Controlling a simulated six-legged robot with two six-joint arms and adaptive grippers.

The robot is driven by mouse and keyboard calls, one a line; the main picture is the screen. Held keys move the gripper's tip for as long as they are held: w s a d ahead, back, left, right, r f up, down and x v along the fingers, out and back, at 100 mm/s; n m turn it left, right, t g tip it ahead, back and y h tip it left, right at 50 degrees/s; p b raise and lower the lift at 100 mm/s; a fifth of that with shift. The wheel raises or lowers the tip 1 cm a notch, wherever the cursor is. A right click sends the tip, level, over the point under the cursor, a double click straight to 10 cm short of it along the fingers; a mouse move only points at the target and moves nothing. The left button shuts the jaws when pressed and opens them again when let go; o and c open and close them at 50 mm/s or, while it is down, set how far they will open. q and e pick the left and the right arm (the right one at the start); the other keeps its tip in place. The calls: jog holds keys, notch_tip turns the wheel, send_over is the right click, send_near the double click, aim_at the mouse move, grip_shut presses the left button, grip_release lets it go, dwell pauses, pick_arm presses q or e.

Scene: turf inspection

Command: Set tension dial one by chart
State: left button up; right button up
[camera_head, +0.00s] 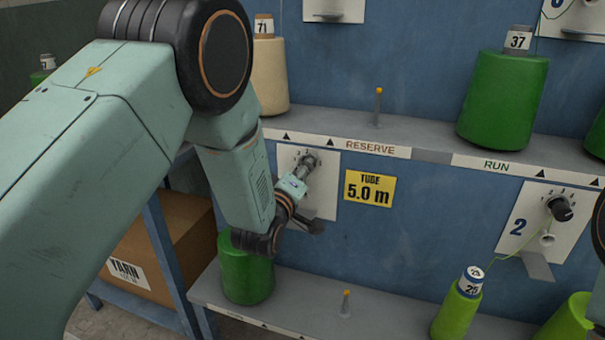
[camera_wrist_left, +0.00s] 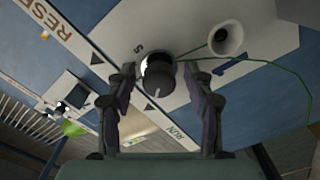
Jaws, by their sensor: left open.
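Dial one is a dark round knob (camera_wrist_left: 158,72) on a white plate marked with a blue 1, seen in the left wrist view. A pale line shows on the knob, and a 5 is printed beside it. In the head view the plate (camera_head: 326,190) is partly covered by my left gripper (camera_head: 304,170). In the left wrist view the left gripper (camera_wrist_left: 160,86) is open, with one finger on each side of the knob; I cannot tell whether they touch it. A yellow sign (camera_head: 369,188) reads "TUBE 5.0 m". My right gripper is not in view.
Dial two (camera_head: 560,208) sits on another plate at the right. A white thread guide (camera_wrist_left: 226,38) with green thread is beside dial one. A green cone (camera_head: 246,270) stands below my left arm. Shelf pegs (camera_head: 378,108) stick up. A yarn box (camera_head: 150,250) is at lower left.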

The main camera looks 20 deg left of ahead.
pick_arm(q)
jog(key=shift+w, duration=0.15)
jog(key=shift+d, duration=0.1)
jog(key=shift+c, duration=0.4)
grip_shut()
